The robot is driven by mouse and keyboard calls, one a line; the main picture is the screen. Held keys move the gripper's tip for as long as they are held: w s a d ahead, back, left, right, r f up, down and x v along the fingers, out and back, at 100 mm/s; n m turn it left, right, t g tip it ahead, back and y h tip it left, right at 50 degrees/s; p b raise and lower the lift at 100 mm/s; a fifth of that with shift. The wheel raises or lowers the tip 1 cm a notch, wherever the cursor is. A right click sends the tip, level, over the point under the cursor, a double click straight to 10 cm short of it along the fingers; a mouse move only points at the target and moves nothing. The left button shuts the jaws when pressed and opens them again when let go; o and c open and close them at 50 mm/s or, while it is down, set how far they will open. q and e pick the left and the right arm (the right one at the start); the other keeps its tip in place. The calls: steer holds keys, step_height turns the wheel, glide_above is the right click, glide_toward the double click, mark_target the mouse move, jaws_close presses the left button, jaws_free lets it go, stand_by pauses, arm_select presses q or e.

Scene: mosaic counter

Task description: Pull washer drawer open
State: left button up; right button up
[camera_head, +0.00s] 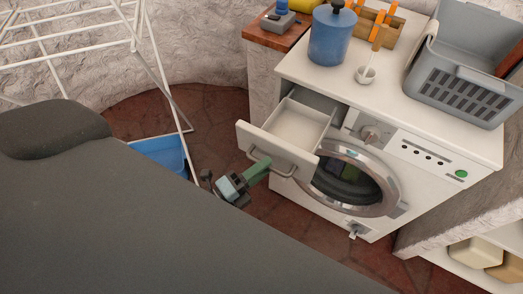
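The white washer (432,192) stands at the right, with a round glass door (347,180) on its front. Its detergent drawer (297,123) is pulled well out at the top left of the front, and its white inside shows empty. A grey bar handle (288,174) runs across the drawer front. My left gripper (262,165) has its green fingers at the handle, overlapping its left part. The fingers look like one piece from here, so I cannot tell how tightly they close around the bar. My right gripper is out of view.
On the washer top stand a blue canister (332,38), a small white cup (366,75), a wooden caddy (381,28) and a grey laundry basket (468,88). A white drying rack (143,50) and a blue tub (160,150) are at the left. Floor shows below the drawer.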

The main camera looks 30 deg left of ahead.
arm_select(q)
steer(key=b+v, duration=0.1)
steer(key=v, duration=0.6)
steer(key=shift+s+a, duration=0.15)
steer(key=shift+s, duration=0.2)
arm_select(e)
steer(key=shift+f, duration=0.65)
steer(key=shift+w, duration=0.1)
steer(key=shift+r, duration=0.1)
